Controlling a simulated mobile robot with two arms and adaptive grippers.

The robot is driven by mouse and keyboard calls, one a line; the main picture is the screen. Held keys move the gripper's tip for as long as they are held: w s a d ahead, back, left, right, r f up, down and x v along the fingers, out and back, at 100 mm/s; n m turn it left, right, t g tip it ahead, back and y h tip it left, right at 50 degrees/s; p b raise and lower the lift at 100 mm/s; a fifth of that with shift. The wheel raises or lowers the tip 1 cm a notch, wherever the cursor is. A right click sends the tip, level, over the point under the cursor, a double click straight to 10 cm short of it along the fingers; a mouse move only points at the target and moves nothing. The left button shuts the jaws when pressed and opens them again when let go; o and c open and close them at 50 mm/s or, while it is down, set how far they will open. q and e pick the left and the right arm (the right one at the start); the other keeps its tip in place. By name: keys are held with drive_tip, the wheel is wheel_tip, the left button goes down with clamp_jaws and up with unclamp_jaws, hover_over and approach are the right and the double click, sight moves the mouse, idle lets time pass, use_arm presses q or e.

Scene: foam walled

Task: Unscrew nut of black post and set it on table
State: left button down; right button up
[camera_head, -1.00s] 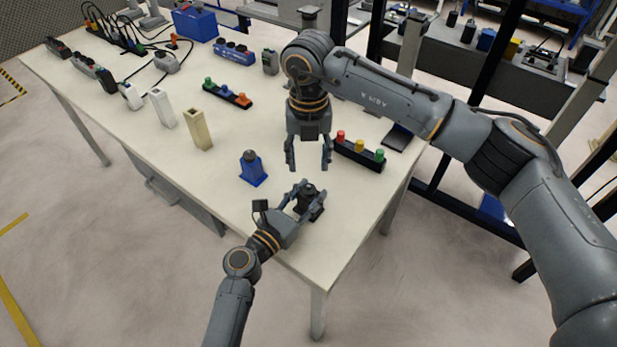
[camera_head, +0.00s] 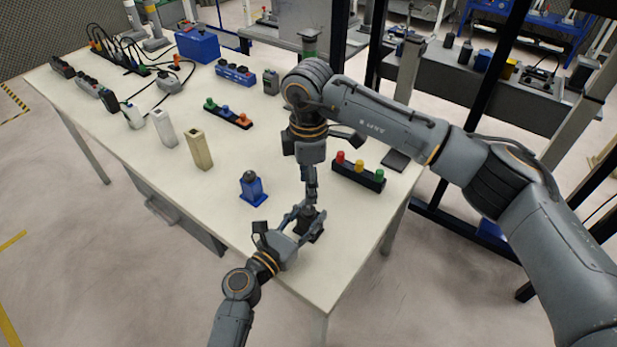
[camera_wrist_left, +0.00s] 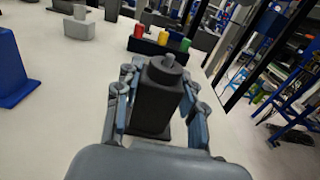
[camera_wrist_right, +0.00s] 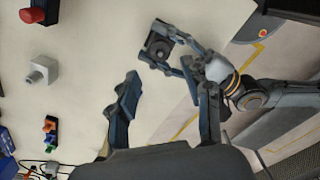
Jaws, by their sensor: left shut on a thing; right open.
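The black post (camera_head: 316,228) stands upright near the table's front right corner. My left gripper (camera_head: 305,218) is shut around its body, with a finger on each side in the left wrist view (camera_wrist_left: 156,95). The dark nut (camera_wrist_left: 165,70) sits on top of the post, with a grey stud tip above it. My right gripper (camera_head: 311,200) points down just above the post in the head view and partly hides the nut. In the right wrist view its fingers (camera_wrist_right: 166,100) are apart and empty, and the post top (camera_wrist_right: 158,46) lies beyond them.
A blue post (camera_head: 253,190) with a grey top stands left of the black post. A block with red, yellow and green buttons (camera_head: 358,175) is behind it to the right. A beige post (camera_head: 199,150) stands farther left. The table (camera_head: 285,275) is bare around the front edge.

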sight(308, 207)
wheel_tip(308, 207, down, 7)
drive_tip(key=shift+f, duration=0.1)
idle(0.3)
